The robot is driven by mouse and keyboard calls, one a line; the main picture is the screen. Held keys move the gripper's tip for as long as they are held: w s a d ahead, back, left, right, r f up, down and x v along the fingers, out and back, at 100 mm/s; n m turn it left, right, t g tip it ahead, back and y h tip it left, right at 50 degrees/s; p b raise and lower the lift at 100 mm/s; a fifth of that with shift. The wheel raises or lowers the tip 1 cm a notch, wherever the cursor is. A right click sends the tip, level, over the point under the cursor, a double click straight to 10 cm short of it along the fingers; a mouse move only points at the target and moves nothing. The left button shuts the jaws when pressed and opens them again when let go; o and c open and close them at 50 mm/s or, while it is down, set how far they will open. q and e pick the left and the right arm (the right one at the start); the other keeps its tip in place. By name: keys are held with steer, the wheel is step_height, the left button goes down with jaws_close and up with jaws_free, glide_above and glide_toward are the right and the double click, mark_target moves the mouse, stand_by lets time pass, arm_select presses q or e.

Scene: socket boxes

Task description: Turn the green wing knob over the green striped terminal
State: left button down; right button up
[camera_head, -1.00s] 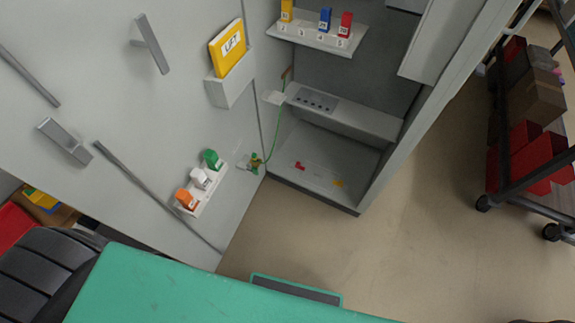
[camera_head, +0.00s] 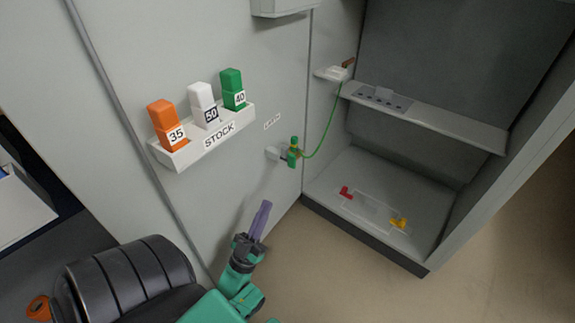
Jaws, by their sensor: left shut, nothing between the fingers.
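A green wire with a yellowish part joins there and runs up to a white bracket (camera_head: 333,73). The stripes on the terminal are too small to make out clearly. My left gripper (camera_head: 264,206) shows at lower centre, with its purple fingers shut and empty. It points up toward the knob, below and left of it, apart from it. My right gripper is not in view.
A STOCK shelf (camera_head: 205,140) on the left wall holds orange, white and green blocks marked 35, 50 and 40. Red (camera_head: 346,192) and yellow (camera_head: 398,223) small parts lie on the cabinet floor. A grey shelf (camera_head: 450,127) crosses the cabinet above them.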

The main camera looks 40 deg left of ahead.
mark_target(289, 158)
arm_select(q)
steer(key=w+f+b+x, duration=0.1)
steer(key=w+f+x, duration=0.1)
steer(key=x, duration=0.9)
steer(key=shift+w+r+b, duration=0.25)
steer(key=shift+r+b, duration=0.05)
steer(key=shift+a, duration=0.15)
steer(key=shift+r+g+p, duration=0.25)
steer(key=shift+g+p, duration=0.35)
steer(key=shift+p, duration=1.35)
